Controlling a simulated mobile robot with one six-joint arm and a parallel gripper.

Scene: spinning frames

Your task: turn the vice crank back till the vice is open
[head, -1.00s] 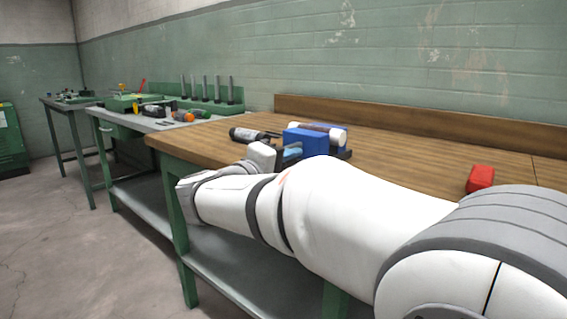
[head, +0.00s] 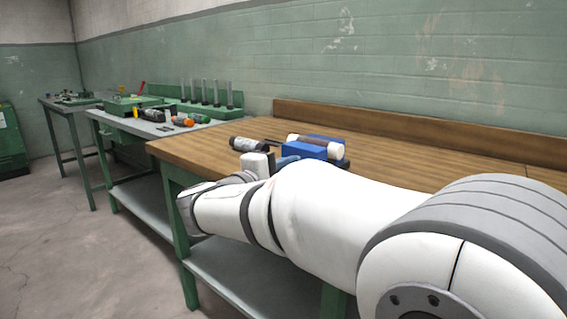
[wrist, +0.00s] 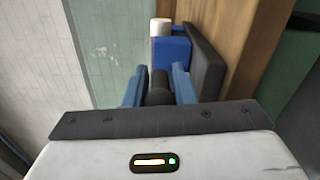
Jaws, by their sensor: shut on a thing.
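In the head view my gripper (head: 284,162) is at the vice's front, and my arm hides most of the crank. The gap between the jaws is unclear.
A grey side table (head: 130,124) with tools stands further left. My arm crosses the bench's front. The floor at left is clear.

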